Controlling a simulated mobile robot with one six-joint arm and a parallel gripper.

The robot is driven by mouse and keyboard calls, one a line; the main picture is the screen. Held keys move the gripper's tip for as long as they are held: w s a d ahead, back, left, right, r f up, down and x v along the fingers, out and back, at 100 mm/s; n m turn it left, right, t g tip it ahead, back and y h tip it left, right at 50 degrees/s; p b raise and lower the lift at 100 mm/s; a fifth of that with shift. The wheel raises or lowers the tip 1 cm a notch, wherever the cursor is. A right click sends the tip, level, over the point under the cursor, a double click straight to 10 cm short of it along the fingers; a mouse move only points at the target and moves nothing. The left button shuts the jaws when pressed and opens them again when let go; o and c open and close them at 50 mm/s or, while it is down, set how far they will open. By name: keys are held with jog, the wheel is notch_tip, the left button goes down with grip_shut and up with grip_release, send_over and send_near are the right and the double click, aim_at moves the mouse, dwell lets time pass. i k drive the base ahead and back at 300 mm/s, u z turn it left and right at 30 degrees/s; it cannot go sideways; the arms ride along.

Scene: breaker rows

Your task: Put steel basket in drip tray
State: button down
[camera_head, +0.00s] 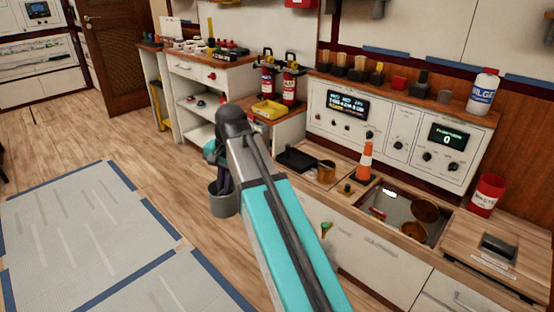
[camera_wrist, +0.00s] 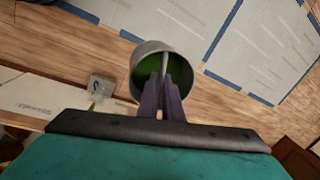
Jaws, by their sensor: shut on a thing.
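The steel basket (camera_head: 224,202) is a grey round bucket-shaped container, held in the air over the wooden floor, left of the counter. My gripper (camera_head: 222,182) is shut on its rim. In the wrist view the gripper (camera_wrist: 164,80) has its dark fingers at the near side of the basket (camera_wrist: 140,56), whose inside looks green. A flat black tray (camera_head: 296,160) lies on the counter to the right of my gripper. A small yellow tray (camera_head: 269,109) sits further back. I cannot tell for sure which one is the drip tray.
An orange-and-white cone (camera_head: 365,163) and a brown cup (camera_head: 326,171) stand on the counter near the black tray. A sink (camera_head: 383,198) holds copper-coloured pots. Two red fire extinguishers (camera_head: 289,84) stand behind the yellow tray.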

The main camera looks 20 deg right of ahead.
aim_at(298, 161)
jog(key=u, duration=0.4)
jog(key=i, duration=1.3)
jog(key=z, duration=0.3)
jog(key=i, duration=0.8)
jog(key=z, duration=0.45)
